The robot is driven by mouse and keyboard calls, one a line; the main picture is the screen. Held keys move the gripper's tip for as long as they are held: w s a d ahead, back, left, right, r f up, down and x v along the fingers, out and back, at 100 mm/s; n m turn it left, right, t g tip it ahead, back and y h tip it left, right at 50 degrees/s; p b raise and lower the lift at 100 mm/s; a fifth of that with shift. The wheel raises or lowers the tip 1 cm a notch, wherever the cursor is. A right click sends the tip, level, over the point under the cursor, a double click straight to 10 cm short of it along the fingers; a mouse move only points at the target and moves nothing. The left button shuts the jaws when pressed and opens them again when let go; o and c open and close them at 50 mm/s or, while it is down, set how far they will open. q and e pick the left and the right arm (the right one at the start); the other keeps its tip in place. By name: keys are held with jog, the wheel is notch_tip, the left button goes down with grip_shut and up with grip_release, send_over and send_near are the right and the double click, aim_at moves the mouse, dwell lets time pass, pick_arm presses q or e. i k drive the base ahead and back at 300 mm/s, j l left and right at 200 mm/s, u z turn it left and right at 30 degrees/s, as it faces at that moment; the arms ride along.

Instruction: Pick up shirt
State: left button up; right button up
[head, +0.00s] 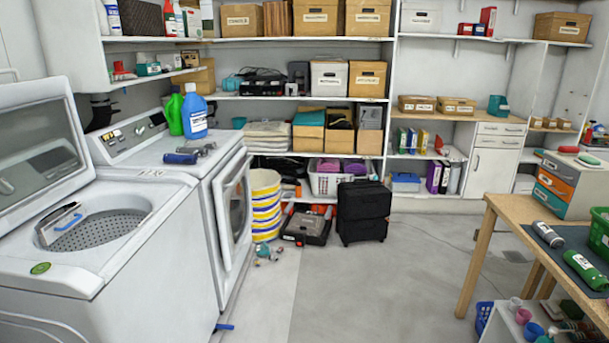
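I cannot make out any item that is clearly a shirt. Purple and pink cloth-like items (328,165) show at the top of a white laundry basket (324,184) under the back shelves; whether one is a shirt I cannot tell. A stack of pale folded cloth-like items (268,129) lies on the shelf above. Neither of my grippers shows in the head view.
The open top-loading washer (92,228) and front-loading machine (236,190) line the left. A black case (362,209) and a striped bin (266,204) stand before the shelves. A wooden table (506,209) is at right. The middle floor (375,285) is clear.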

aim_at(200, 151)
jog(key=i+l+u, duration=0.1)
jog(key=i, duration=0.85)
jog(key=i+l+u, duration=0.1)
jog(key=i, duration=0.85)
jog(key=i+l+u, duration=0.1)
jog(key=i+u, duration=0.3)
jog(key=i+l+u, duration=0.15)
jog(key=u, duration=0.25)
jog(key=i+l+u, duration=0.25)
jog(key=u, duration=0.2)
jog(key=i+l+u, duration=0.2)
jog(key=l+u, duration=0.2)
jog(key=i+l+u, duration=0.15)
jog(key=l+u, duration=0.25)
